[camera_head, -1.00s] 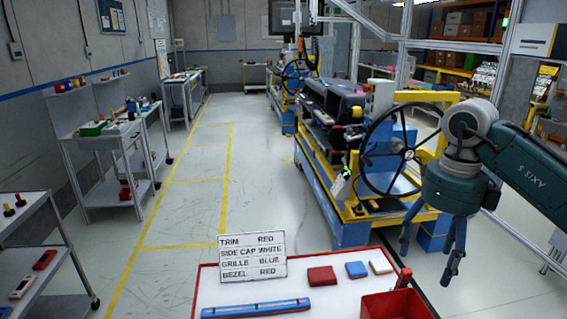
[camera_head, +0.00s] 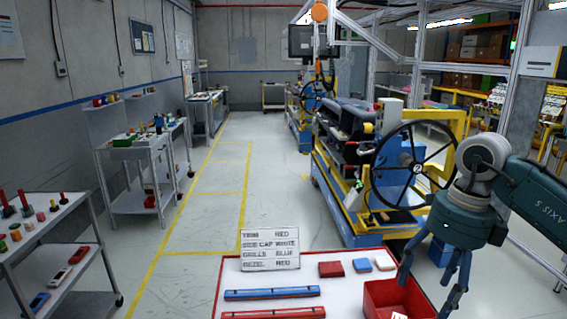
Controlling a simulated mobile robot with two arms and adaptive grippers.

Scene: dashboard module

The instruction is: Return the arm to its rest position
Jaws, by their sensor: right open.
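My right arm (camera_head: 535,195) comes in from the right, with its dark teal gripper (camera_head: 430,292) pointing down. The fingers are spread apart and nothing shows between them. In the picture the gripper overlaps the right side of the red bin (camera_head: 380,293) at the table's right end; its height above the bin is hard to tell. My left arm and gripper are not in view.
The white table (camera_head: 232,275) holds a label card (camera_head: 270,249), a blue bar (camera_head: 272,293), a red bar (camera_head: 274,313), and small red, blue and white blocks. Beyond it stands a dashboard rig with a steering wheel (camera_head: 412,168). Shelved carts (camera_head: 60,250) line the left; the middle floor is clear.

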